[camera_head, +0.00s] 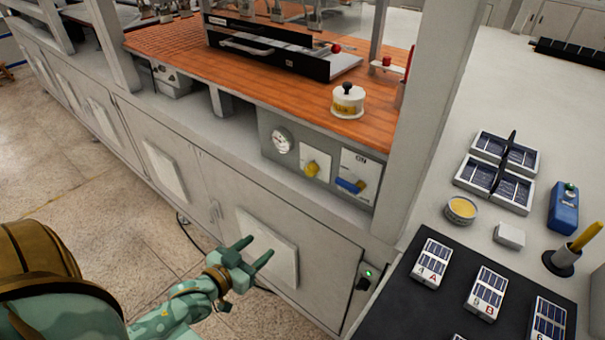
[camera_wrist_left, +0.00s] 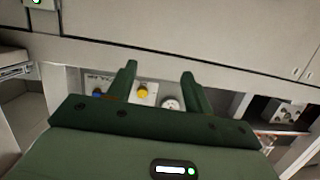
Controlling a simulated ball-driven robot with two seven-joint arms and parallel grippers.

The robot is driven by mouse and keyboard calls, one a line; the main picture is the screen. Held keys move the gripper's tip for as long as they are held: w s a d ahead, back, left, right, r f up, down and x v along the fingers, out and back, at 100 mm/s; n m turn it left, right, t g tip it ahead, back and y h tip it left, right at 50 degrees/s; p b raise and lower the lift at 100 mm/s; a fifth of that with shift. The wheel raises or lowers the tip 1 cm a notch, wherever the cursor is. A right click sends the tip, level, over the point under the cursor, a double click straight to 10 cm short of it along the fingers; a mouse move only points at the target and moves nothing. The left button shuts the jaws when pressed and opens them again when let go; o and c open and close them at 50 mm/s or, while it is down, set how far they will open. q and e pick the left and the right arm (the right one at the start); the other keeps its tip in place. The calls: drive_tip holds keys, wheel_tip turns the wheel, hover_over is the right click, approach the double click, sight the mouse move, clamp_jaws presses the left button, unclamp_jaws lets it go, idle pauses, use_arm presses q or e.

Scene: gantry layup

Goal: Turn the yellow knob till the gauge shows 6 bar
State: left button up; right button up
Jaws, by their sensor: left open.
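The yellow knob (camera_head: 311,169) sits on a grey panel (camera_head: 268,130) under the orange worktop, between a round white gauge (camera_head: 282,142) on its left and a blue lever switch on its right. The gauge reading is too small to tell. My left gripper (camera_head: 259,254) is open and empty, in front of the cabinet doors, below the panel and apart from it. In the left wrist view the yellow knob (camera_wrist_left: 143,91) shows between the two open fingers (camera_wrist_left: 158,77), with the gauge (camera_wrist_left: 171,103) beside it. My right gripper is not in view.
The blue lever switch (camera_head: 350,186) is close to the knob. A grey post (camera_head: 435,110) rises right of the panel. A white pot with a black knob (camera_head: 347,103) stands on the worktop (camera_head: 290,98). A side table holds a black mat (camera_head: 458,285) with labelled blocks. Floor left of the cabinets is clear.

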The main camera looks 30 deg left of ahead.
sight(308, 172)
use_arm(q)
wheel_tip(308, 172, up, 12)
drive_tip(key=w+d+t+h, duration=0.1)
drive_tip(key=w+t, duration=0.2)
drive_tip(key=w, duration=0.5)
drive_tip(key=w+b, duration=0.1)
drive_tip(key=w, duration=0.3)
drive_tip(key=w+d+b, duration=0.1)
drive_tip(key=w, duration=0.4)
drive_tip(key=shift+w+d+f, duration=0.1)
drive_tip(key=shift+w+f, duration=0.1)
drive_tip(key=shift+w, duration=0.45)
drive_tip(key=shift+d, duration=0.1)
drive_tip(key=c, duration=1)
drive_tip(key=shift+o, duration=0.2)
